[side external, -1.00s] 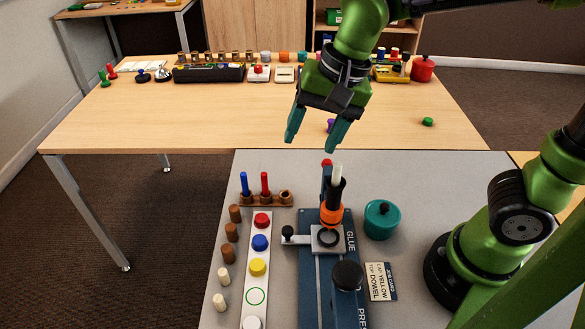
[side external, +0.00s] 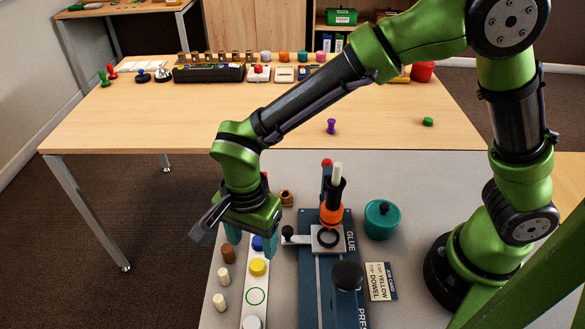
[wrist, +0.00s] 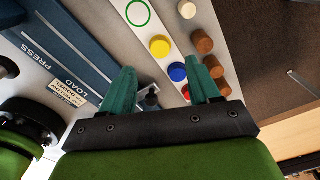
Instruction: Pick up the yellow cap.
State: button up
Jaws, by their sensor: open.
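The yellow cap (side external: 258,267) lies on the white strip (side external: 255,296), between the blue cap (side external: 257,243) and an empty green ring. It also shows in the wrist view (wrist: 160,47), just beyond my fingertips. My gripper (side external: 250,248) is open and empty, with teal fingers pointing down over the far part of the strip, near the blue cap. In the wrist view my fingers (wrist: 160,80) stand apart, with the blue cap (wrist: 177,72) between and below them. The red cap (wrist: 186,92) is partly hidden behind a finger.
Brown and cream dowels (side external: 228,253) stand left of the strip. The blue glue press (side external: 312,285) with its orange-collared bottle (side external: 331,213) stands close on the right. A teal pot (side external: 382,220) and a job card (side external: 380,282) reading "cap yellow, dowel" are further right.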

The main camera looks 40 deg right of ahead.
aim_at(257, 264)
notch_tip(257, 264, down, 7)
jog(key=shift+d+f, duration=0.1)
jog(key=shift+f, duration=0.05)
dwell(0.4)
jog(key=shift+c, duration=0.3)
grip_shut()
